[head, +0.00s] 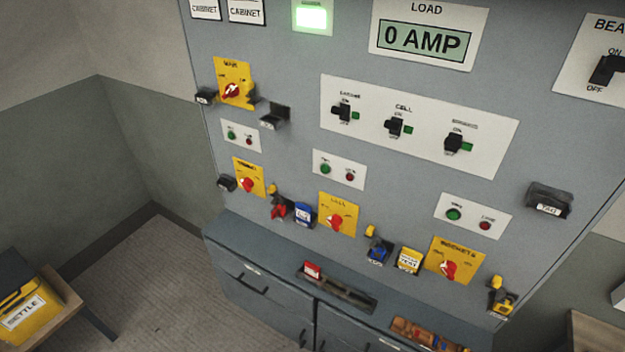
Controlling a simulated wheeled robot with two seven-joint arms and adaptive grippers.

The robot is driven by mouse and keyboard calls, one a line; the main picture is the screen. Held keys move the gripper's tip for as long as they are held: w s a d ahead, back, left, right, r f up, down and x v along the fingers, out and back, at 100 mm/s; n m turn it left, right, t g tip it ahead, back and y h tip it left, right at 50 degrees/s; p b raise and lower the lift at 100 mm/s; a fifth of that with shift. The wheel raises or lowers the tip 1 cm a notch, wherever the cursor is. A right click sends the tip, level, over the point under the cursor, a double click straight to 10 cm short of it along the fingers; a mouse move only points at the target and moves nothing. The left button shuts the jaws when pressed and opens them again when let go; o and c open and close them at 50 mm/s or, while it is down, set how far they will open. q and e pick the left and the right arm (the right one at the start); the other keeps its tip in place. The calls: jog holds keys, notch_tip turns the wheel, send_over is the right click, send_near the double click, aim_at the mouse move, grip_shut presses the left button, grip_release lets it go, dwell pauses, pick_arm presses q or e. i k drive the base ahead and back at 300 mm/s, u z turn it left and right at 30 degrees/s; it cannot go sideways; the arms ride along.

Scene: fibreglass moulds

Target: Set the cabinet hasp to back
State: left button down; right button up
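The grey control cabinet (290,75) fills the middle and right of the head view. No part on it is clearly marked as the cabinet hasp, and I cannot tell a hasp's position. A small red piece (278,211) hangs on the front beside a blue tagged lock (303,214); it may be a hasp. Two white plates reading CABINET (246,11) are at the top left. Yellow plates with red rotary handles include the upper left one (232,82), the middle one (338,214) and the lower right one (455,262). Neither gripper is in view.
Black labelled blocks, such as the right one (550,200), stick out from the front. A ledge below has a slot with a red item (312,270) and a recess with brown items (430,335). A yellow SETTLE box (25,318) stands lower left. The floor (150,270) is clear.

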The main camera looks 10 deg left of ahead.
aim_at(272, 189)
jog(key=u, duration=0.05)
jog(key=i, duration=0.9)
jog(key=u, duration=0.4)
